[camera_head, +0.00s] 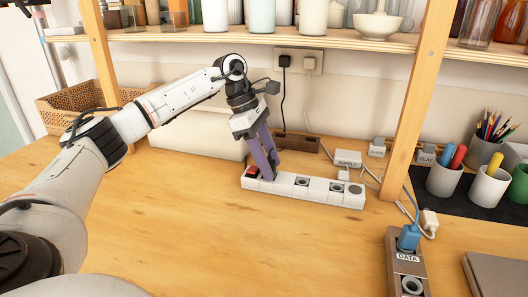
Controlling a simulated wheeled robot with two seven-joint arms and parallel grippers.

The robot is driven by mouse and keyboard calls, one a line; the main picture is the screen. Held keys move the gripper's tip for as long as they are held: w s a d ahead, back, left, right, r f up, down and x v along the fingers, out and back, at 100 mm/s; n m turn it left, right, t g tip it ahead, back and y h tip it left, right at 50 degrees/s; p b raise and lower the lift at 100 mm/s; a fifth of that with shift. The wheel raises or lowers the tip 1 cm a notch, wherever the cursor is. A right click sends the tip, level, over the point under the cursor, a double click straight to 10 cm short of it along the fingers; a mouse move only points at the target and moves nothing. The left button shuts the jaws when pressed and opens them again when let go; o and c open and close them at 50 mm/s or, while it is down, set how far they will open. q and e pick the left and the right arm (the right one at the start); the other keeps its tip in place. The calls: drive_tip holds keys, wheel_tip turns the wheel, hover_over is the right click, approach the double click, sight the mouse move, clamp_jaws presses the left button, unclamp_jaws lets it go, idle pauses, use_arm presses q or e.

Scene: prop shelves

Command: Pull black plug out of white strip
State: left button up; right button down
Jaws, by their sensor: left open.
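The white strip (285,190) lies on the wooden table below the back wall, with several sockets along its top. A dark and red piece (252,172) sits at its left end; I cannot tell whether it is a switch or a plug. My left gripper (267,174) points down over the left part of the strip, its purple fingers open with tips at the strip's top. The fingers cover that spot, so I cannot make out a black plug between them. A black plug (284,62) sits in the wall outlet. My right gripper is out of view.
A wooden post (405,110) stands right of the strip, and a jar shelf (270,38) runs above. A DATA strip (407,262) with a blue plug (408,238) is at front right. A white box (195,135) stands behind my arm. The front table is clear.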

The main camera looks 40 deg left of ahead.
use_arm(q)
drive_tip(key=shift+d+f, duration=0.1)
clamp_jaws()
drive_tip(key=c, duration=0.9)
unclamp_jaws()
clamp_jaws()
drive_tip(key=shift+r+p, duration=0.45)
drive_tip(key=shift+p, duration=0.55)
drive_tip(key=shift+r+p, duration=0.55)
drive_tip(key=shift+p, duration=0.1)
